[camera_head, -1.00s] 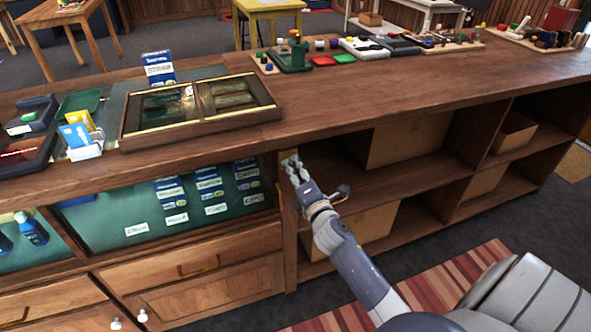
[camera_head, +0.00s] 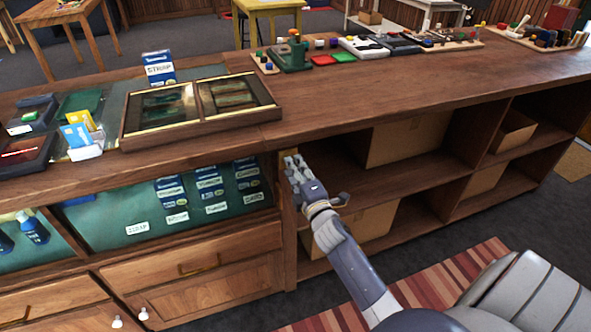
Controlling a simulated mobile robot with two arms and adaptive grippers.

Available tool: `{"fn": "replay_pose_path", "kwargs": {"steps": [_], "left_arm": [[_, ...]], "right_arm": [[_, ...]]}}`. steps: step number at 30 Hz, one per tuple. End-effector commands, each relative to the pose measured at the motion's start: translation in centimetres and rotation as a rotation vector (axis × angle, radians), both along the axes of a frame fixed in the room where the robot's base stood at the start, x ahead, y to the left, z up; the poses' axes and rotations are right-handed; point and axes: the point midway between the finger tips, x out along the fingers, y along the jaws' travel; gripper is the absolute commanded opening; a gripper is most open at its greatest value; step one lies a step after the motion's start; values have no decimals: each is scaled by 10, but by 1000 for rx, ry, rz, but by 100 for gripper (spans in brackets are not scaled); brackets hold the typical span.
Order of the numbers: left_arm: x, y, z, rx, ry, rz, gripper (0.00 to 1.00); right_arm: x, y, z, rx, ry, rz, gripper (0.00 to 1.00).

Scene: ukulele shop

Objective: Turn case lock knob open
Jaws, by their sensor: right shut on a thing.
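The case lock knob (camera_head: 290,155) is a small brass-coloured piece on the wooden upright under the counter top, just right of the lit glass-front case (camera_head: 105,219). My right gripper (camera_head: 291,164) is at the upright with its fingertips on the knob, shut on it. The fingers cover most of the knob, so its turn angle cannot be read. My left gripper is not in view.
The wooden counter top (camera_head: 330,110) overhangs the gripper closely. A framed display box (camera_head: 130,143) sits on it at left. Open shelves with cardboard boxes (camera_head: 408,140) lie to the right. A striped rug (camera_head: 440,285) covers the floor below.

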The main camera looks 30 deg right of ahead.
Motion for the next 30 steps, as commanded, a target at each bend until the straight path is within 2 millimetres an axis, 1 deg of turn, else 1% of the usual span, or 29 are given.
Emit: {"fn": "replay_pose_path", "kwargs": {"steps": [5, 6, 8, 9, 20, 23, 26, 30], "left_arm": [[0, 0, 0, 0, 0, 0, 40], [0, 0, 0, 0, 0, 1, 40], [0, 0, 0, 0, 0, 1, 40], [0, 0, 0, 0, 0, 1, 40], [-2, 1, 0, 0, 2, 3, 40], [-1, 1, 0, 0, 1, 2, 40], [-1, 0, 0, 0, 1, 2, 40], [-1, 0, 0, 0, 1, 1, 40]], "right_arm": [[0, -1, 0, 2, 1, -2, 4], [0, -1, 0, 1, 1, -2, 30], [0, -1, 0, 1, 1, -2, 43], [0, -1, 0, 1, 1, -1, 46], [-3, 1, -1, 0, 1, -1, 46], [-12, 3, -1, 0, 2, 0, 46], [-28, 7, -2, 2, 3, -1, 46], [-58, 13, -2, 3, 3, -2, 46]]}}
